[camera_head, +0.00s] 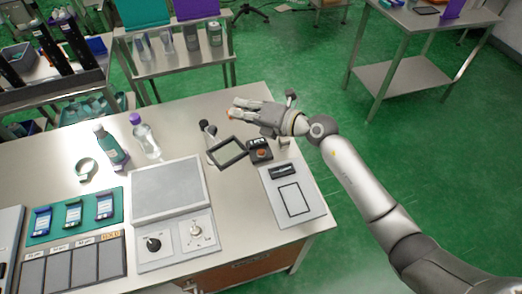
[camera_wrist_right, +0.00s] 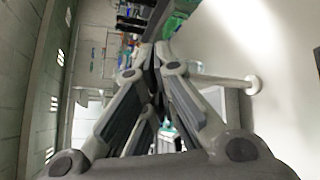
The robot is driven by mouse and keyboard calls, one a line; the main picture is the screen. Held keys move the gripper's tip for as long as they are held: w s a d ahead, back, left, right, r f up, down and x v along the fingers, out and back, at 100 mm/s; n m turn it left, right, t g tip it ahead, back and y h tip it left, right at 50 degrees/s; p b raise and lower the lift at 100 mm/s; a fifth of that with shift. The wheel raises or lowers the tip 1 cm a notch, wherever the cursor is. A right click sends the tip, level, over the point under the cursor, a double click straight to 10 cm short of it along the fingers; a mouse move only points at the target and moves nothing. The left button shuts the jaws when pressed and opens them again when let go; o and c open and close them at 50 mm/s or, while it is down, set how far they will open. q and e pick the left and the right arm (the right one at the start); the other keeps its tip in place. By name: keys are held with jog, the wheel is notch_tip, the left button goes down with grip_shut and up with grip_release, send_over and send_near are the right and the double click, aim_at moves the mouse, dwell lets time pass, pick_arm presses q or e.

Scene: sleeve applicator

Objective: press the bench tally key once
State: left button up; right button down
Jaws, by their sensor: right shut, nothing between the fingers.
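The tally key is a small dark box (camera_head: 260,150) with a display and an orange-red button (camera_head: 262,153), on the bench's right part. My right gripper (camera_head: 233,109) is shut and empty. It points left in the head view, appearing above and slightly left of the tally box, apart from it. Its height over the bench is hard to judge. In the right wrist view the fingers (camera_wrist_right: 153,65) come together with nothing between them; the tally box cannot be made out there. My left gripper is not in view.
A dark square frame on a stand (camera_head: 228,152) is immediately left of the tally box. A grey panel with a black outline (camera_head: 308,206) lies in front of it. A clear bottle (camera_head: 147,142) and a green bottle (camera_head: 109,150) stand left. A flat grey plate (camera_head: 167,188) lies mid-bench.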

jog(key=w+d+f+n+g+h, duration=0.2)
jog(key=w+d+f+h, duration=0.1)
jog(key=d+f+h, duration=0.2)
notch_tip(320, 180, down, 3)
jog(key=shift+d+r+n+g+h, duration=0.1)
jog(key=shift+d+n+g+h, duration=0.3)
jog(key=shift+d, duration=0.15)
jog(key=b, duration=0.6)
send_over(263, 149)
notch_tip(263, 149, down, 8)
jog(key=shift+f, duration=0.1)
jog(key=shift+f+b, duration=0.35)
jog(key=shift+b, duration=0.1)
jog(key=shift+f, duration=0.35)
